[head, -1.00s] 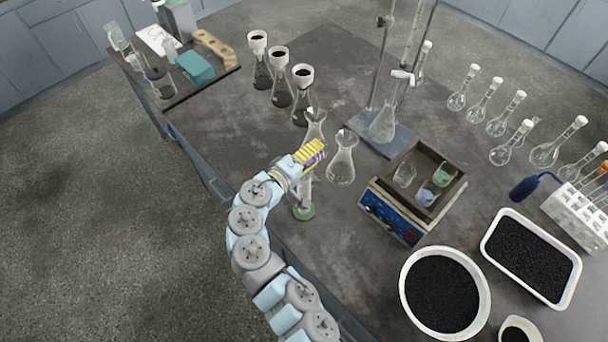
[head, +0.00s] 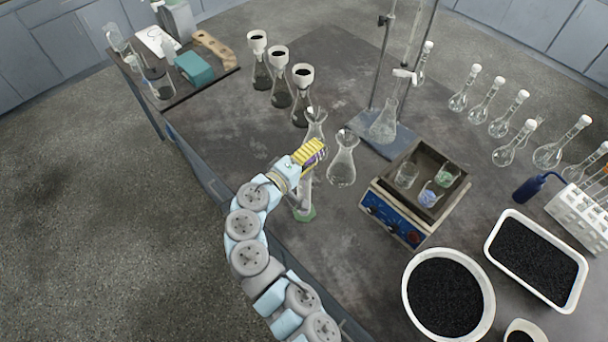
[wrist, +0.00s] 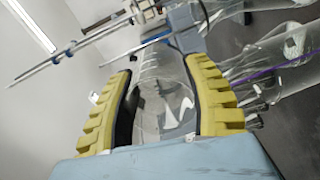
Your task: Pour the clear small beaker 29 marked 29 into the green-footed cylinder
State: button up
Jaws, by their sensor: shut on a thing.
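My gripper (head: 309,153) has yellow ribbed fingers and is above the near edge of the bench. In the wrist view my gripper (wrist: 160,85) is shut on a clear beaker (wrist: 160,70), with one finger on each side. The number on the beaker is not readable, and its exact tilt and contents cannot be told. The green-footed cylinder (head: 304,208) stands upright on the bench just below my gripper in the head view. Its upper part is partly hidden by the gripper.
Clear conical flasks (head: 342,168) stand close to the right of my gripper. A stand with a flask (head: 383,126) is behind them. A blue shaker (head: 395,220) holding small beakers is to the right. Funnel-topped flasks (head: 280,90) stand at the back.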

jog(key=shift+r+t+h+b, duration=0.1)
jog(key=shift+t+h+b, duration=0.2)
jog(key=shift+b, duration=1.1)
jog(key=shift+r+p, duration=0.35)
jog(key=shift+p, duration=0.4)
jog(key=shift+r+p, duration=0.1)
jog(key=shift+p, duration=0.9)
jog(key=g+y+p, duration=0.1)
jog(key=p, duration=0.2)
jog(key=g+y+p, duration=0.1)
jog(key=p, duration=0.3)
jog(key=f+g+p, duration=0.1)
jog(key=p, duration=0.2)
jog(key=shift+w+d+y, duration=0.25)
jog(key=shift+d+y, duration=0.05)
jog(key=shift+y, duration=0.1)
jog(key=shift+f+p, duration=0.25)
jog(key=shift+p, duration=0.55)
jog(key=shift+f+g+y, duration=0.3)
jog(key=shift+f, duration=0.2)
jog(key=shift+r+p, duration=0.45)
jog(key=shift+p, duration=0.45)
jog(key=shift+w+r+g+y+p, duration=0.1)
jog(key=shift+r+g+y+p, duration=0.3)
jog(key=shift+p, duration=0.75)
jog(key=shift+f+g+p, duration=0.1)
jog(key=shift+g+p, duration=0.2)
jog(key=shift+p, duration=0.05)
